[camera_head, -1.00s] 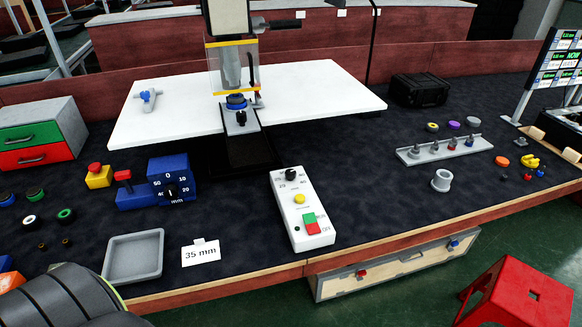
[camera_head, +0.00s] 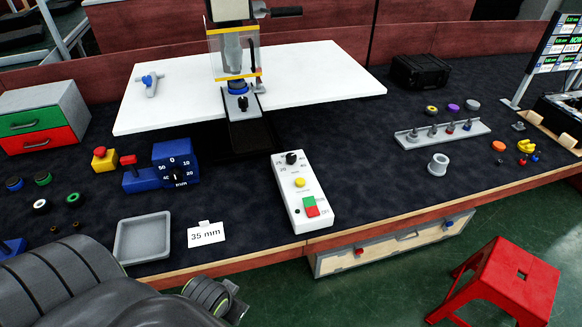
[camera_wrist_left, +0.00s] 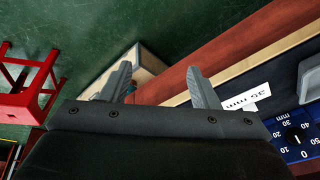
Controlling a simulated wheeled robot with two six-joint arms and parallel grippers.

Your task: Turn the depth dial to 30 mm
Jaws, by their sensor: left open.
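The depth dial is a black knob (camera_head: 177,176) on the front of a blue box (camera_head: 159,155) with white numbers and "mm". Its small white mark is too fine to read surely. The dial's knob also shows at the right edge of the left wrist view (camera_wrist_left: 296,137), tilted. My left gripper (camera_wrist_left: 159,68) is open and empty, its two grey fingers apart over the bench's front edge and floor. In the head view my left arm comes in at the bottom left, below the dial and tray, not touching the dial. My right gripper is not in view.
A grey tray (camera_head: 142,255) and a card reading "35 mm" (camera_head: 206,238) lie between my left arm and the dial. A white control box (camera_head: 300,203) stands right of the dial, a yellow block with a red button (camera_head: 103,161) left. A red stool (camera_head: 507,281) stands on the floor.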

